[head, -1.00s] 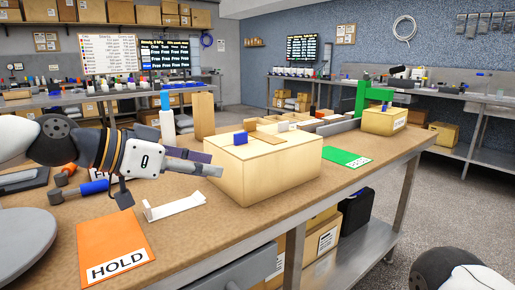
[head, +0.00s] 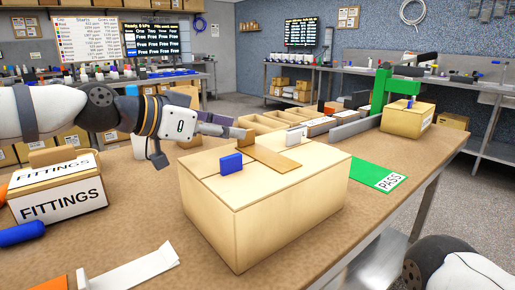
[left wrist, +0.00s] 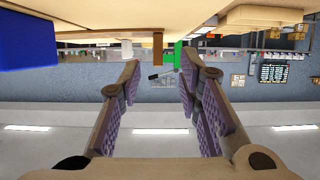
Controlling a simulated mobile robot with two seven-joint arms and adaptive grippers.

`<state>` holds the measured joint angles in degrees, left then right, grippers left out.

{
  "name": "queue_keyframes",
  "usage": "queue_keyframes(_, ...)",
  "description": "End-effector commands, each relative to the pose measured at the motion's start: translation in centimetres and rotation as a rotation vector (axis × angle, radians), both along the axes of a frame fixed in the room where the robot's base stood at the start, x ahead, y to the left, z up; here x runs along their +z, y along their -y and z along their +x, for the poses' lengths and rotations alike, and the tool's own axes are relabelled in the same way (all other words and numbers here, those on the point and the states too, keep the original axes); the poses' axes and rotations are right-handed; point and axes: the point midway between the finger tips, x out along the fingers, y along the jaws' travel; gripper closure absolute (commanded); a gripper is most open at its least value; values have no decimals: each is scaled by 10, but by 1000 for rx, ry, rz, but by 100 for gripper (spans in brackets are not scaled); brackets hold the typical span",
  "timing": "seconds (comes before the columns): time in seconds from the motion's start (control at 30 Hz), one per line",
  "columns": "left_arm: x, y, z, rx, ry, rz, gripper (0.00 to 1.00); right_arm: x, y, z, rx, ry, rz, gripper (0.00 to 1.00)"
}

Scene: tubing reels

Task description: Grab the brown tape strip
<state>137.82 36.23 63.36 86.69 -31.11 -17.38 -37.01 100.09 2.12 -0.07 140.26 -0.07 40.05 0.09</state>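The brown tape strip (head: 265,158) lies across the top of the pale wooden box (head: 290,202). A short brown tab (head: 246,138) stands up at the strip's far end. My left gripper (head: 232,132) is just above the far left part of the box top, close to this tab. In the left wrist view, which looks upside down, the gripper (left wrist: 159,78) is open with nothing between its fingers. The brown tab (left wrist: 158,46) shows beyond and between the fingertips. Contact with it cannot be made out. My right gripper is out of view.
The blue one looms in the left wrist view (left wrist: 25,38). A FITTINGS box (head: 60,192) is at left, a green PASS card (head: 365,171) at right. Open trays (head: 268,122) stand behind.

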Motion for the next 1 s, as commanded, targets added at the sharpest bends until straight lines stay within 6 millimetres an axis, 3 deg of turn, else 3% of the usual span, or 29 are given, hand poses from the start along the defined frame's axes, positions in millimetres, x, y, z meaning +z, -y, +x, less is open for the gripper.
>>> queue_keyframes(0.13,-5,22,13,0,3,1,68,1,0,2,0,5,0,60)
queue_keyframes(0.4,-7,27,17,1,3,1,68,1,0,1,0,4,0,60)
queue_keyframes(0.57,-7,27,17,1,3,1,100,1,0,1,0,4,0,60)
queue_keyframes(1.0,-1,27,17,1,4,0,100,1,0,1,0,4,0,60)
